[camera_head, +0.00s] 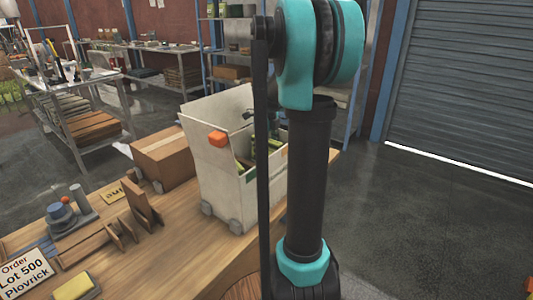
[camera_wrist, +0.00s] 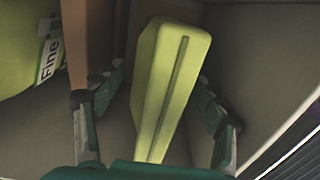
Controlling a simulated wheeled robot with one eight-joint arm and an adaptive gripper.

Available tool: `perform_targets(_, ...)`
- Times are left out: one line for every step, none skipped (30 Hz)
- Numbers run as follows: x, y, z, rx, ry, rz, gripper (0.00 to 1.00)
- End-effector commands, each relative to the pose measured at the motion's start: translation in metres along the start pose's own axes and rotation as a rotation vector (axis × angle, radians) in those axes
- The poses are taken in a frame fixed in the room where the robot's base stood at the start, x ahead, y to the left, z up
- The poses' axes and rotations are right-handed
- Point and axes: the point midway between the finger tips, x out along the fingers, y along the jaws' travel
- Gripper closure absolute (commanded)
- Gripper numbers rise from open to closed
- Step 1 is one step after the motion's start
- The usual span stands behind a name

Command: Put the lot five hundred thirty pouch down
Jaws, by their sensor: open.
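A yellow-green pouch (camera_wrist: 172,75) stands between the fingers of my gripper (camera_wrist: 160,76) in the wrist view. The fingers are spread, with a gap on each side of the pouch. No lot number shows on it. A second green pouch (camera_wrist: 22,45) at the left carries a white label reading "Fine". In the head view my gripper (camera_head: 262,130) is down inside the white open box (camera_head: 215,170), where green pouches (camera_head: 243,165) partly show. My arm hides the right part of the box.
The box stands on a wooden table (camera_head: 160,265). A cardboard carton (camera_head: 165,155), a wooden rack (camera_head: 140,205) and a blue-grey device (camera_head: 65,215) stand to its left. A sign reading "Order Lot 500 Plovrick" (camera_head: 25,275) and a yellow pad (camera_head: 73,287) lie in front.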

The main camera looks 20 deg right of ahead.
Motion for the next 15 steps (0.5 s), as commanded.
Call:
perform_targets(-0.001, 0.000, 0.000, 0.000, 0.000, 0.000, 0.29)
perform_targets(-0.002, 0.000, 0.000, 0.000, 0.000, 0.000, 0.29)
perform_targets(-0.004, 0.000, 0.000, 0.000, 0.000, 0.000, 0.29)
perform_targets(-0.006, 0.000, 0.000, 0.000, 0.000, 0.000, 0.29)
perform_targets(-0.009, 0.000, 0.000, 0.000, 0.000, 0.000, 0.29)
perform_targets(-0.013, 0.000, 0.000, 0.000, 0.000, 0.000, 0.29)
perform_targets(-0.018, 0.000, 0.000, 0.000, 0.000, 0.000, 0.29)
perform_targets(-0.023, 0.000, 0.000, 0.000, 0.000, 0.000, 0.29)
perform_targets(-0.030, 0.000, 0.000, 0.000, 0.000, 0.000, 0.29)
perform_targets(-0.036, 0.000, 0.000, 0.000, 0.000, 0.000, 0.29)
perform_targets(-0.042, 0.000, 0.000, 0.000, 0.000, 0.000, 0.29)
perform_targets(-0.051, 0.000, 0.000, 0.000, 0.000, 0.000, 0.29)
perform_targets(-0.057, 0.000, 0.000, 0.000, 0.000, 0.000, 0.29)
perform_targets(-0.063, 0.000, 0.000, 0.000, 0.000, 0.000, 0.29)
perform_targets(-0.071, 0.000, 0.000, 0.000, 0.000, 0.000, 0.29)
